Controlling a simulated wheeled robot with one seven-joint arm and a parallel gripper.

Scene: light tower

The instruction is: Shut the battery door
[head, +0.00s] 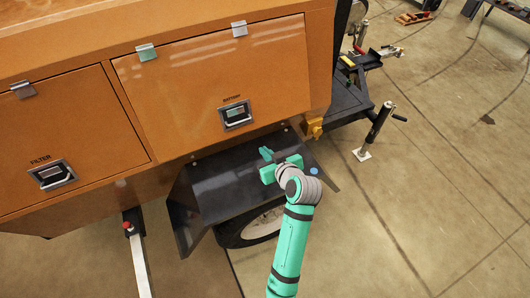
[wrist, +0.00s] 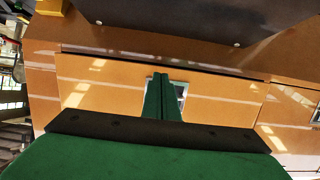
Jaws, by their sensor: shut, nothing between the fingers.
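The door looks flush or nearly flush with the body; I cannot tell if a small gap is left. My gripper (head: 266,153) is shut and empty, below the latch and over the black fender. In the wrist view, which is upside down, the shut fingers (wrist: 160,80) point toward the door (wrist: 105,72) and partly hide the latch (wrist: 180,90).
The filter door (head: 60,135) is on the left, with its own latch. The black fender (head: 220,185) and wheel (head: 255,228) lie under the battery door. A hitch frame with a jack stand (head: 376,130) is at the right.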

